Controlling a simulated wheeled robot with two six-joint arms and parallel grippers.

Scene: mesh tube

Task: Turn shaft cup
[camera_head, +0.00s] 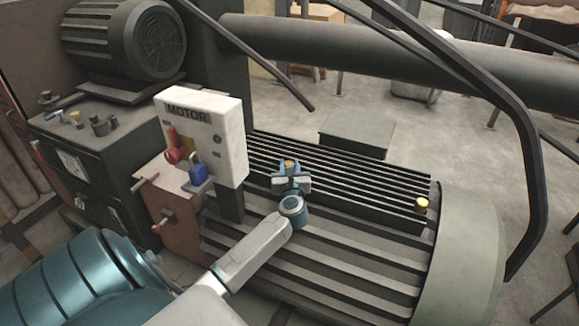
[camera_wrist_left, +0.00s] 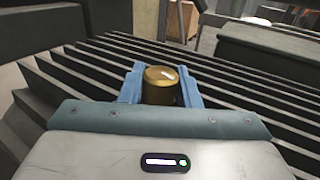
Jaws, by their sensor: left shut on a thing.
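A brass shaft cup (camera_wrist_left: 160,86) sits between the two blue fingers of my left gripper (camera_wrist_left: 160,92) in the left wrist view. A light mark shows on its top. In the head view my left gripper (camera_head: 290,176) is over the ribbed top of the machine, and a bit of the cup (camera_head: 289,164) shows between its fingers. The gripper is shut on this cup. A second brass cup (camera_head: 421,204) stands at the right end of the ribbed top, apart from the gripper. My right gripper is not in view.
A white MOTOR box (camera_head: 205,135) with a red switch and a blue padlock (camera_head: 197,172) stands left of the gripper. A large grey motor (camera_head: 125,45) sits at the back left. A thick pipe (camera_head: 400,62) and a bent dark rail (camera_head: 525,140) cross behind and at the right.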

